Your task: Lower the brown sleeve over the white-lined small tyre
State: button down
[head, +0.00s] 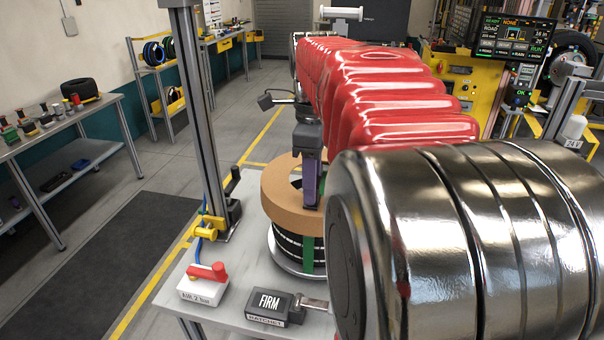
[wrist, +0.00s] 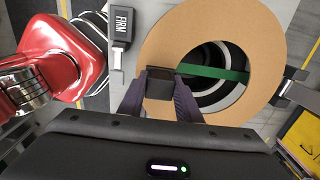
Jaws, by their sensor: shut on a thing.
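The brown sleeve (head: 281,204), a broad ring, is level or nearly so at the top of the small tyre (head: 290,246). The tyre is black with white lines and a green strap, and stands on a round silver plate (head: 285,262). Its lower side shows below the sleeve; I cannot tell how far the sleeve surrounds its top. My gripper (head: 311,196) points down at the sleeve's near side. In the wrist view, my gripper (wrist: 160,84) is shut on a dark block at the sleeve's (wrist: 163,42) rim. The tyre (wrist: 204,58) and green strap (wrist: 235,74) show through the hole.
A box marked FIRM (head: 271,306) and a white box with a red lever (head: 205,284) stand on the grey table (head: 233,315). A grey upright post (head: 195,110) with a yellow fitting (head: 211,225) rises left of the tyre. My arm hides much to the right.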

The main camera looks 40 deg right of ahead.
aim_at(311, 207)
jog(key=shift+f, duration=3.2)
jog(key=c, duration=1.2)
grip_release()
jog(key=shift+r, duration=0.1)
notch_tip(311, 207, up, 14)
jog(key=shift+f, duration=0.25)
jog(key=shift+a, duration=0.1)
